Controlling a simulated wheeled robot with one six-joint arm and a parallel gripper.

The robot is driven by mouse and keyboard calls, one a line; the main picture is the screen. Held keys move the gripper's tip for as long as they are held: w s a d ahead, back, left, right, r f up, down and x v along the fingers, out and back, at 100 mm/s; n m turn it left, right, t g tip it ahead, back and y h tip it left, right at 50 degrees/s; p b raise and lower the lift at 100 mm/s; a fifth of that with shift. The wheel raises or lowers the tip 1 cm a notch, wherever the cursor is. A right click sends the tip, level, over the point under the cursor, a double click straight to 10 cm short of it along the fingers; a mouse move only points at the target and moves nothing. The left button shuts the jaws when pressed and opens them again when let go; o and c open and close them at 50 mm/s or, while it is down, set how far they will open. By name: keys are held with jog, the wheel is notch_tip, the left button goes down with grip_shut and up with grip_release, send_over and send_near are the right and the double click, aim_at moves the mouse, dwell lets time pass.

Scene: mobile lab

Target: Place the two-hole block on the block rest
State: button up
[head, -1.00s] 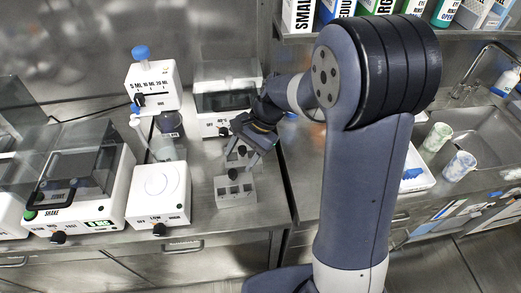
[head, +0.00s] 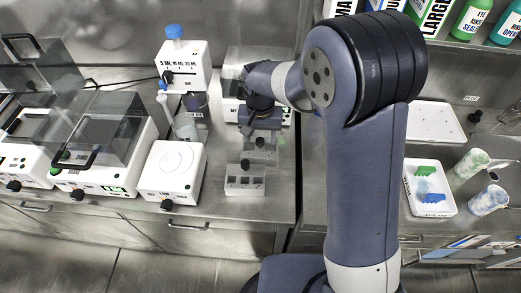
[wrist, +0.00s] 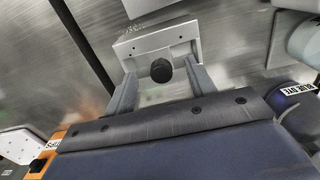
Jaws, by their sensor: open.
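A grey block with a black knob (wrist: 161,70) lies between the fingers in the wrist view. It is probably the two-hole block; small dark dots show on its face, but I cannot count its holes surely. In the head view this block (head: 262,150) is at the rear of two grey blocks, partly under my gripper (head: 262,122). My gripper (wrist: 163,90) is open, one finger on each side of the knob. A second grey block (head: 245,184) with several openings and its own knob stands in front. I cannot tell which thing is the block rest.
A white device (head: 240,62) with a clear lid stands behind my gripper. A white stirrer (head: 172,170) stands left of the blocks. Right of a gap in the benches are a flat white plate (head: 435,120), a white tray (head: 415,207) with coloured items, and two cups.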

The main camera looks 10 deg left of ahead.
aim_at(260, 148)
notch_tip(260, 148, down, 5)
jog(key=shift+w+a+r+p, duration=0.1)
jog(key=shift+p, duration=0.25)
jog(key=shift+c, duration=0.3)
grip_shut()
